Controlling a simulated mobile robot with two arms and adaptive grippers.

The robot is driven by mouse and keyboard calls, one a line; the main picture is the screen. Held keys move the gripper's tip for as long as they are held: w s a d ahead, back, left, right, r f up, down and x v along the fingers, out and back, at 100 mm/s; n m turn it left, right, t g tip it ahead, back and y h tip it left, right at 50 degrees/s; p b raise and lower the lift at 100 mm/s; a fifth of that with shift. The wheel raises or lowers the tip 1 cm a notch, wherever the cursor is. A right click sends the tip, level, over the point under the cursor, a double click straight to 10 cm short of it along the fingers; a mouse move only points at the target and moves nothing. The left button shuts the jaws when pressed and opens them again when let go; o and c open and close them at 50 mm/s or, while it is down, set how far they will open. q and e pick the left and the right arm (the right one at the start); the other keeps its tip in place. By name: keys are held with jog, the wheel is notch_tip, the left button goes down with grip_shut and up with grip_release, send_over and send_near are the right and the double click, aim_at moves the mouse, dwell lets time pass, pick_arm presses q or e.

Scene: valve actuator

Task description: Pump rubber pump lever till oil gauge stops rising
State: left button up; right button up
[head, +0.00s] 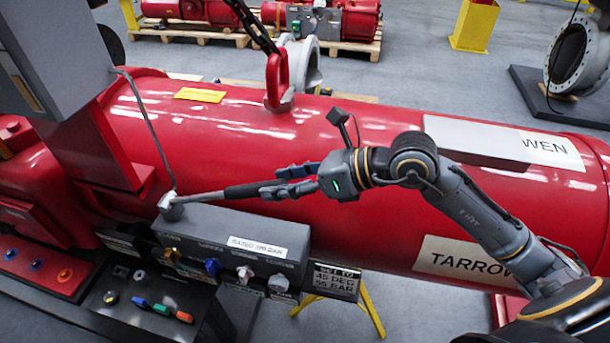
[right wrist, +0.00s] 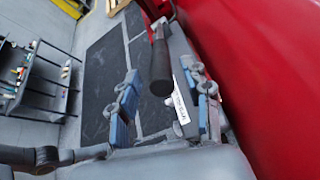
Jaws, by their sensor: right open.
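The pump lever (head: 243,189) has a black rubber grip and a silver pivot at the left end of the grey control block (head: 225,226). It points right, tilted slightly up. My right gripper (head: 278,183) is open at the lever's free end. In the right wrist view the black lever grip (right wrist: 160,65) shows between the two spread blue-grey fingers (right wrist: 163,85), with gaps on both sides. I cannot make out an oil gauge in either view. My left gripper is not in view.
The big red actuator cylinder (head: 380,130) lies behind the lever. Several knobs line the block's front, with a "set to" sign (head: 335,281) at its right.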

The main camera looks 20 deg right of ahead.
jog(key=shift+v, duration=2.8)
